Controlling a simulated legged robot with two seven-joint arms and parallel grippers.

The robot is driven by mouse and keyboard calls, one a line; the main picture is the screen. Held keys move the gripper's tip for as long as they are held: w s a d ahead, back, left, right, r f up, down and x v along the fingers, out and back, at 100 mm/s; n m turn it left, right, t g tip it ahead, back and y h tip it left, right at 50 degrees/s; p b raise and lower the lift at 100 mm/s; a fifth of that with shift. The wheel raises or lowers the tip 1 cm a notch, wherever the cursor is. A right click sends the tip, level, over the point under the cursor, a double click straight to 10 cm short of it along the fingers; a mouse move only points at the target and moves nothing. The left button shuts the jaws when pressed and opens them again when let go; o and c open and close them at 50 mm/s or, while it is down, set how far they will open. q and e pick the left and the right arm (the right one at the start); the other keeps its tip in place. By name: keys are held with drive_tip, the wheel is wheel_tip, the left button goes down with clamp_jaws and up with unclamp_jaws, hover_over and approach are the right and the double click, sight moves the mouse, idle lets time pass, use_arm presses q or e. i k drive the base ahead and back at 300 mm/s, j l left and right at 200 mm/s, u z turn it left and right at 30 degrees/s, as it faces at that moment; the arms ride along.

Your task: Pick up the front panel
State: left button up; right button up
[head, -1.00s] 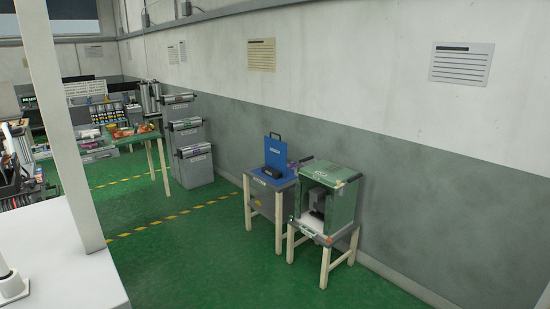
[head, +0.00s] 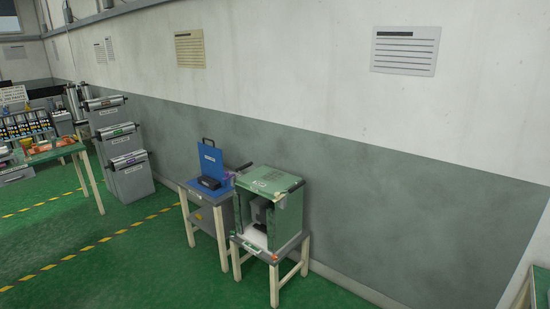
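A blue panel (head: 211,162) with a handle on its top edge and a small white label stands upright on a small table (head: 193,186) by the wall. It may be the front panel; I cannot tell for sure. To its right, a green box-shaped machine (head: 276,182) with an open front stands on a second small stand (head: 274,258). A dark part shows inside the opening. A black item lies at the foot of the blue panel. Neither of my grippers is in view.
Grey bins (head: 124,158) stand in a stepped row along the wall at left. A cluttered green-topped table (head: 62,152) is further left. The green floor (head: 130,265) in front is clear, with yellow dashed lines. A wall corner is at right.

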sight(211, 160)
drive_tip(key=i+j+u, duration=0.15)
drive_tip(key=i+u, duration=0.2)
drive_tip(key=i, duration=0.25)
drive_tip(key=i+u, duration=0.4)
drive_tip(key=i, duration=0.2)
drive_tip(key=i+l+u, duration=0.35)
drive_tip(key=i, duration=0.2)
drive_tip(key=i+j+z, duration=0.2)
drive_tip(key=i, duration=0.2)
drive_tip(key=i+j+z, duration=0.2)
drive_tip(key=i, duration=0.25)
drive_tip(key=i+j+z, duration=0.15)
drive_tip(key=i, duration=0.25)
drive_tip(key=i+j+z, duration=0.1)
drive_tip(key=i+z, duration=0.3)
drive_tip(key=i+j+z, duration=0.2)
drive_tip(key=z, duration=0.2)
drive_tip(key=i+j+z, duration=0.25)
drive_tip(key=z, duration=0.15)
drive_tip(key=i+j+z, duration=0.2)
drive_tip(key=j+z, duration=0.2)
